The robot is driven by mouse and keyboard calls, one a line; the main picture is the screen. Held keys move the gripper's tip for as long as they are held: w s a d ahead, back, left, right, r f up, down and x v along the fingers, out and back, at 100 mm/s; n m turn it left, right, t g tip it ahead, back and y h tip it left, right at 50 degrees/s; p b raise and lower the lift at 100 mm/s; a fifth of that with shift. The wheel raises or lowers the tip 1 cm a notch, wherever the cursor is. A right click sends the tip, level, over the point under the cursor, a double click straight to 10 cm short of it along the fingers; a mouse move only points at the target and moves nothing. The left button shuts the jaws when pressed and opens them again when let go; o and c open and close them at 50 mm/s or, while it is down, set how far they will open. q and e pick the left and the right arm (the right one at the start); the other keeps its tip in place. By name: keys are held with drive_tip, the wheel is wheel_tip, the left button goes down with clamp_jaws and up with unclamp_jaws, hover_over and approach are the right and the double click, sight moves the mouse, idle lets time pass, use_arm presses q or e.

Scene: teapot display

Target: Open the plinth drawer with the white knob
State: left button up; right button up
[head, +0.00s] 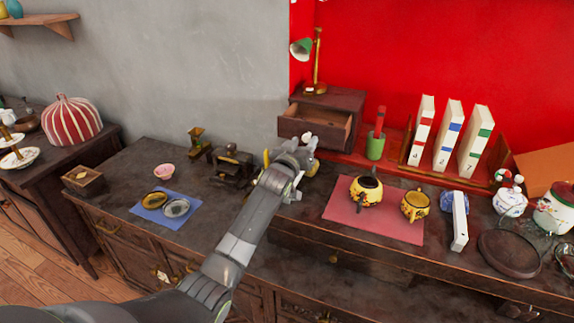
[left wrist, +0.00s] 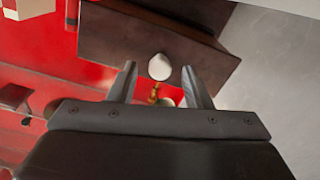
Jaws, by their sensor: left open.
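The plinth (head: 338,97) is a small dark wooden box below the red wall, with a lamp on top. Its drawer (head: 322,121) stands pulled partly out, and its pale brown inside shows from above. In the left wrist view, a white round knob (left wrist: 159,66) shows against the dark wood (left wrist: 120,38), between the fingertips. My left gripper (head: 305,147) is just in front of the drawer, and it also shows in the wrist view (left wrist: 160,76). Its fingers are open, with gaps visible on both sides of the knob. The gripper hides the knob in the head view. My right gripper is not in view.
A green cup (head: 375,147) stands right of the plinth. A yellow teapot (head: 367,191) and a yellow pot (head: 415,205) stand on a red mat (head: 350,219). A dark metal piece (head: 232,166) stands left of my gripper. A blue cloth (head: 150,213) lies farther left.

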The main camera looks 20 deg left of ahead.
use_arm(q)
drive_tip(key=s, duration=1.6)
drive_tip(key=shift+a+b, duration=0.25)
drive_tip(key=shift+b, duration=0.1)
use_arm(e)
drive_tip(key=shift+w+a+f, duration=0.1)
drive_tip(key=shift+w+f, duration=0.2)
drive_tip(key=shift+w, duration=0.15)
use_arm(q)
drive_tip(key=shift+s, duration=0.1)
